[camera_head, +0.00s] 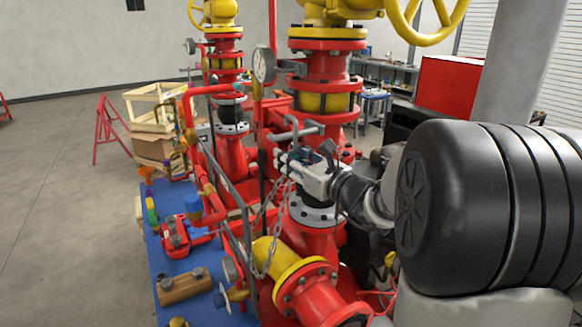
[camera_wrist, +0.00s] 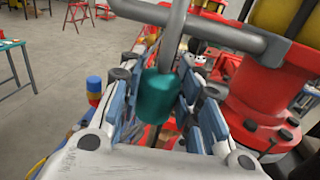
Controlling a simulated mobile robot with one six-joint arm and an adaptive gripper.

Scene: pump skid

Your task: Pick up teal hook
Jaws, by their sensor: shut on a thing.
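The teal hook (camera_wrist: 157,97) shows in the wrist view as a teal cylindrical body with a grey metal rod rising from its top. The rod reaches a grey horizontal bar (camera_wrist: 225,30) and seems to loop over it; I cannot tell whether it bears on the bar. My gripper (camera_wrist: 165,100) is shut on the teal body, with a blue-padded finger on each side. In the head view my gripper (camera_head: 292,168) is beside the red pump column, just below the grey bar (camera_head: 296,132). The teal body is mostly hidden there by the gripper.
Red and yellow pipework (camera_head: 325,85) stands close behind and right of the gripper. A chain (camera_head: 268,250) hangs below it. A blue bench (camera_head: 160,245) at the left carries a red vise (camera_head: 177,238) and a wooden block (camera_head: 184,287). Open floor lies farther left.

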